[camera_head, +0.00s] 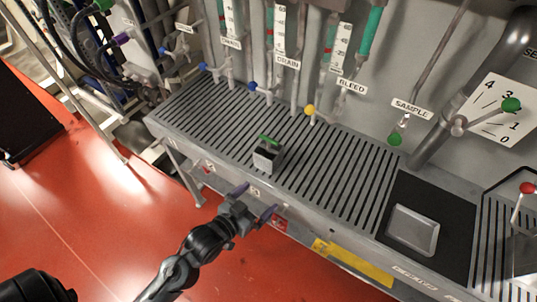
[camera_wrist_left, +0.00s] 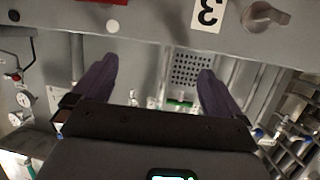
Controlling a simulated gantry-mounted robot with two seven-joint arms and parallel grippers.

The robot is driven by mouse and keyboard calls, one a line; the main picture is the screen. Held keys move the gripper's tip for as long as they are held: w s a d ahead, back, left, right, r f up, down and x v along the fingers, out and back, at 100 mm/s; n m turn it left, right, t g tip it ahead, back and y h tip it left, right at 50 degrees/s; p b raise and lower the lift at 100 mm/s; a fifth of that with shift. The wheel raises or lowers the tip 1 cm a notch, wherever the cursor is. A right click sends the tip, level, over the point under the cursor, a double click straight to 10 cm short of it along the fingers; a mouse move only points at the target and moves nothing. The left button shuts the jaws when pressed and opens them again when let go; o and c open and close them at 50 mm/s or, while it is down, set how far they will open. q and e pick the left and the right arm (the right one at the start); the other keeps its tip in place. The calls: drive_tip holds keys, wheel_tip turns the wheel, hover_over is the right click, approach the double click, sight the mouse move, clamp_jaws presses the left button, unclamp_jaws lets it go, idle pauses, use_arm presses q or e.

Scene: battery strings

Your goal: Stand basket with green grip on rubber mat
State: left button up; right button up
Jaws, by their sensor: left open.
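The small grey basket with the green grip (camera_head: 267,155) stands upright on the slatted grey ledge, left of the middle in the head view. The black rubber mat (camera_head: 456,213) lies further right on the same ledge, with a silver tray on it. My left gripper (camera_head: 255,201) is open and empty in front of the ledge, below the basket in the picture and apart from it. In the left wrist view its two purple fingers (camera_wrist_left: 157,68) are spread wide, and a small green bar, likely the grip (camera_wrist_left: 180,102), shows beyond them. My right gripper is not in view.
The silver tray (camera_head: 413,230) takes up the mat's near part; the far part is bare. Yellow (camera_head: 310,110) and green (camera_head: 394,139) valve knobs and pipes line the wall behind the ledge. The slats between basket and mat are clear. A red-knobbed lever (camera_head: 527,188) stands at far right.

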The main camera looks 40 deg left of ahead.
sight(268, 152)
use_arm(q)
drive_tip(key=w+a+t, duration=0.1)
drive_tip(key=w, duration=0.1)
drive_tip(key=w+a+r+n+t+y, duration=0.1)
drive_tip(key=w+a, duration=0.1)
drive_tip(key=w, duration=0.1)
drive_tip(key=w+a+r+t+y, duration=0.1)
drive_tip(key=w+a, duration=0.1)
drive_tip(key=w, duration=0.1)
drive_tip(key=shift+w+a+r+n+t, duration=0.1)
drive_tip(key=shift+w+r+n+t, duration=0.2)
drive_tip(key=shift+n, duration=0.1)
drive_tip(key=shift+w+a+r, duration=0.1)
drive_tip(key=shift+w, duration=1.3)
drive_tip(key=shift+w+a, duration=0.1)
drive_tip(key=shift+w, duration=1.3)
